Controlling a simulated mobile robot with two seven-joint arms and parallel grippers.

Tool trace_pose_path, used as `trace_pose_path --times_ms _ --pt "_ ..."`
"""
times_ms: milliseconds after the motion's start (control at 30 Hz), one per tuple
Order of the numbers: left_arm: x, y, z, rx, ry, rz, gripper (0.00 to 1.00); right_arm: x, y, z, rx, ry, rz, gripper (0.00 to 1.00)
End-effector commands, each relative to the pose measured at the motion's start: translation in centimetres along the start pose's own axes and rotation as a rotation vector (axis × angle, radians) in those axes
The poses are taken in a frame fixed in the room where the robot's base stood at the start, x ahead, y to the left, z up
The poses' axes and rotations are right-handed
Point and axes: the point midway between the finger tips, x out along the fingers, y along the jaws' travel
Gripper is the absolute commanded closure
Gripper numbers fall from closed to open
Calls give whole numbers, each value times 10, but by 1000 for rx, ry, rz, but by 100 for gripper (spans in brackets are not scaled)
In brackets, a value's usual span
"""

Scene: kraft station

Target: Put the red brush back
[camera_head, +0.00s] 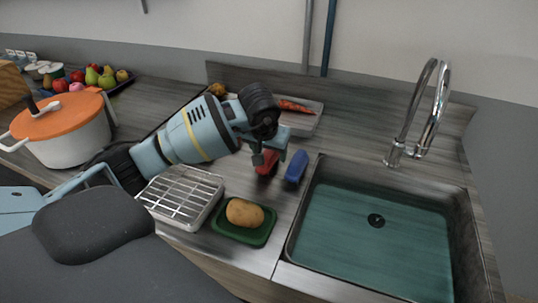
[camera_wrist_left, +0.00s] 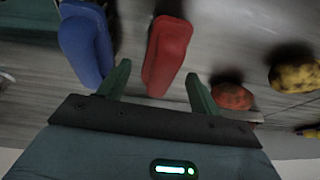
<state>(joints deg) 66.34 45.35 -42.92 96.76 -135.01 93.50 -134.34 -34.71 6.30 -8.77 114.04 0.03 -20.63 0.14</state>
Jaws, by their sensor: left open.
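The red brush (camera_head: 266,163) stands on the counter left of the sink, partly hidden by my left gripper in the head view. In the left wrist view the red brush (camera_wrist_left: 168,55) lies between the two fingers. My left gripper (camera_head: 271,158) is open, with its fingers on either side of the red brush; I cannot tell if they touch it. The blue brush (camera_head: 296,168) stands just right of the red one. It also shows outside the left finger in the left wrist view (camera_wrist_left: 86,42). My right gripper is not in view.
The sink (camera_head: 300,217) is on the right with a tall faucet (camera_head: 398,140). A green tray (camera_head: 232,231) with a potato (camera_head: 244,213) and a wire rack (camera_head: 184,195) sit in front. An orange-lidded pot (camera_head: 62,143) stands left. A tray with carrots (camera_head: 308,120) lies behind.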

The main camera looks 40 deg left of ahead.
Motion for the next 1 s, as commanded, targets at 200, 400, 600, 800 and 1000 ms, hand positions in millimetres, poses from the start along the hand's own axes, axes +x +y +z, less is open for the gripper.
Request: trace_pose_path --times_ms 200,400,600,800,1000 --pt "-48 0 -2 2 6 0 36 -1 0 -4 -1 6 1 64" --pt "-80 0 -1 0 3 0 36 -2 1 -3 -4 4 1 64" --pt "-94 0 0 1 0 -1 36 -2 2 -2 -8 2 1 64" --pt "-96 0 0 1 -1 -1 36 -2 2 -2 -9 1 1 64" --pt "-96 0 0 1 -1 -1 36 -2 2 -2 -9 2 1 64"
